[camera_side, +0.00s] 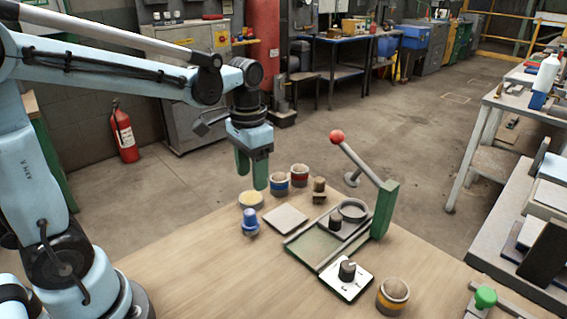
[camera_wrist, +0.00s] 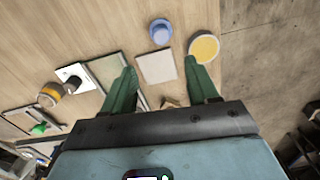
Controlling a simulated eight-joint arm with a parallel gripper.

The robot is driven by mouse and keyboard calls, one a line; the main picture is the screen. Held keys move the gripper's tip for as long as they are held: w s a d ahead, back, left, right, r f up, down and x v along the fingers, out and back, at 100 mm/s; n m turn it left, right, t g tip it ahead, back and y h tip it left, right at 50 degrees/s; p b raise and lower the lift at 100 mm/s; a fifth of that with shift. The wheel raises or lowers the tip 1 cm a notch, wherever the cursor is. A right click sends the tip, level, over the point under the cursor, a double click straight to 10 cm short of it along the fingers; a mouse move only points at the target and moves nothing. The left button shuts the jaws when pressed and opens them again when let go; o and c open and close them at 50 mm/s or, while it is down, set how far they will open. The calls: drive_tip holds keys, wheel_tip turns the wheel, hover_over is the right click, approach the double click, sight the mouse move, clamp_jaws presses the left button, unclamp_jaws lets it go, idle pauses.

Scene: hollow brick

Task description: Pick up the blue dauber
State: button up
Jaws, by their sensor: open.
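The blue dauber (camera_side: 250,222) stands on the wooden table near its left part, in front of a round pot with yellow content (camera_side: 251,199). In the wrist view the dauber (camera_wrist: 160,31) is at the top, beyond my fingertips and roughly between their lines. My gripper (camera_side: 252,172) is above the table's far left edge, pointing down, higher than the dauber and apart from it. In the wrist view its green fingers (camera_wrist: 161,75) are spread with nothing between them.
A pale square tile (camera_side: 286,218) lies right of the dauber. Blue-banded (camera_side: 280,183) and red-banded (camera_side: 300,175) pots stand behind. A green tray fixture (camera_side: 318,243) with a red-knobbed lever (camera_side: 338,137) is further right. The table's front left is clear.

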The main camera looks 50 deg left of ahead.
hover_over(249, 211)
drive_tip(key=f, duration=0.5)
drive_tip(key=shift+w+d+f, duration=0.25)
drive_tip(key=shift+w+f, duration=0.15)
drive_tip(key=shift+s+a+f, duration=0.1)
drive_tip(key=shift+s+f, duration=0.05)
drive_tip(key=shift+f, duration=0.75)
drive_tip(key=shift+s+a+f, duration=0.1)
drive_tip(key=shift+s+f, duration=0.05)
drive_tip(key=shift+f, duration=0.7)
drive_tip(key=shift+s+f, duration=0.15)
drive_tip(key=shift+f, duration=0.75)
clamp_jaws()
drive_tip(key=shift+r, duration=0.2)
